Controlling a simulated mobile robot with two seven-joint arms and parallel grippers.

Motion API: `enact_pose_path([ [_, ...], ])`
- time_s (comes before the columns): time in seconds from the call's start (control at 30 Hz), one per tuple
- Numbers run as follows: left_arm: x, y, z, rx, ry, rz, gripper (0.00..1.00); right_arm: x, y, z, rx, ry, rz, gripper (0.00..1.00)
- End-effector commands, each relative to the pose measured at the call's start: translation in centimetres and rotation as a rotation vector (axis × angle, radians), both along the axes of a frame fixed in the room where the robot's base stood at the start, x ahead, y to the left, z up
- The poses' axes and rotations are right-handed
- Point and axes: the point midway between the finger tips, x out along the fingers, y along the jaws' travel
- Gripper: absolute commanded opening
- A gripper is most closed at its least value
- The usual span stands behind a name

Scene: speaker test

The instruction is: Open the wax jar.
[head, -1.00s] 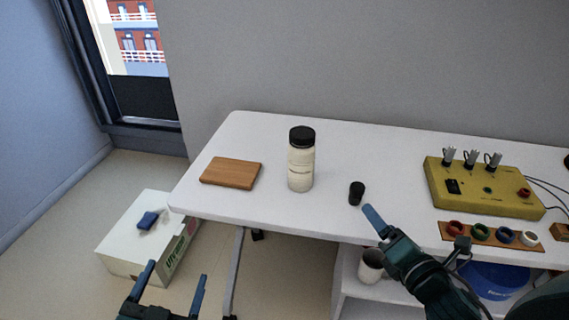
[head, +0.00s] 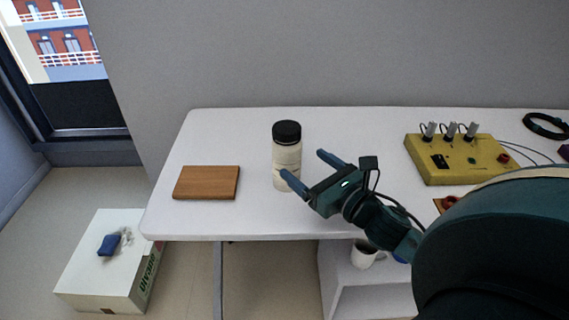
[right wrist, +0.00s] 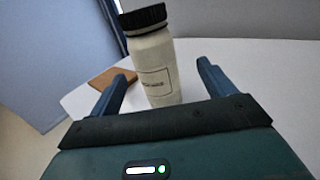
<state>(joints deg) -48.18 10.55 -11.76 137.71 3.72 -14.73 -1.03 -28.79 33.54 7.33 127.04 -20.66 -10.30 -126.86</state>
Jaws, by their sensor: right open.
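The wax jar (head: 286,158) stands upright on the white table, a cream cylinder with a black lid (head: 287,131) on top. In the right wrist view the jar (right wrist: 156,75) shows between my finger tips and beyond them, with its lid (right wrist: 144,17) above finger height. My right gripper (head: 307,164) is open and empty, at the jar's right front side. I cannot tell whether a finger touches the jar. My left gripper is out of the head view. The small black cylinder seen earlier is hidden, probably behind my right arm.
A wooden board (head: 207,183) lies left of the jar. A yellow box with switches (head: 463,158) stands at the right. A shelf with a mug (head: 363,256) is below. A white carton (head: 105,262) is on the floor. The table behind the jar is clear.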

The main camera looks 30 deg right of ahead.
Motion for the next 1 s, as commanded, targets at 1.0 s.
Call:
enact_pose_path([
  [1.0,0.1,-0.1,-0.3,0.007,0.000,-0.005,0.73,8.2,1.7,0.2,0.002,0.002,0.000,0.82],
])
